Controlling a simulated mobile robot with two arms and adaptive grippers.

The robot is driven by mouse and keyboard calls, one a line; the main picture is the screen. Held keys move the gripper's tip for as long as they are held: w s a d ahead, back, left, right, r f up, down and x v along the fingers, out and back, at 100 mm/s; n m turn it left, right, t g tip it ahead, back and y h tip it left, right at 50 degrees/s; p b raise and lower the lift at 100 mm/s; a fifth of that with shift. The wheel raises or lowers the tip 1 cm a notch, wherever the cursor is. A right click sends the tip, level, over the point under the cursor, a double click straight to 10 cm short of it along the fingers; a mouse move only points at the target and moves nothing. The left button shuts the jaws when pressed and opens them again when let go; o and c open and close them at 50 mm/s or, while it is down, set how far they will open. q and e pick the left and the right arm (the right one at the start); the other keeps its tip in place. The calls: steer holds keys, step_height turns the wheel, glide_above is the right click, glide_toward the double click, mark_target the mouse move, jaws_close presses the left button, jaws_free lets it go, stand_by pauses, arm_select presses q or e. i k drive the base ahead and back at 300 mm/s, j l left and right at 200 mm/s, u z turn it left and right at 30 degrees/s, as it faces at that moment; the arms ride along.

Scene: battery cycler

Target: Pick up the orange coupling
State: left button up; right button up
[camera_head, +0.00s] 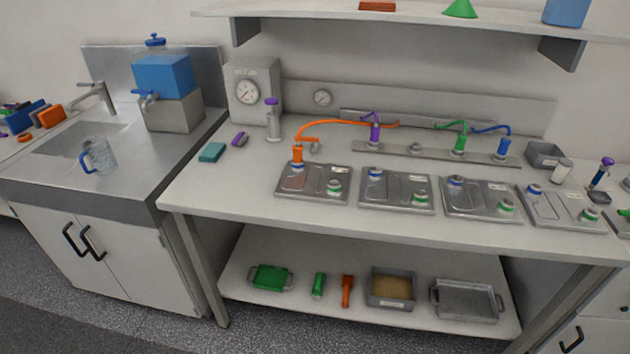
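The orange coupling (297,154) stands upright at the back left of the leftmost metal plate (322,184) on the long bench. It appears seated on a port there, whose base is partly hidden. An orange hose (340,122) rises from it and runs right, passing behind the purple coupling (375,132). A small orange handle-like piece sticks out to its right. The green coupling (460,143) and the blue coupling (503,148) stand on a metal rail (408,151) with the purple one. Neither of my grippers is in view.
Several similar metal plates line the bench front. A wall shelf (410,14) overhangs the back. The bench's front left is clear.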

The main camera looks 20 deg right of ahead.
mark_target(297, 148)
steer(key=i+j+z, duration=0.15)
steer(key=i+j, duration=0.3)
steer(key=i+j+z, duration=0.1)
steer(key=i+j, duration=0.3)
steer(key=j, duration=0.15)
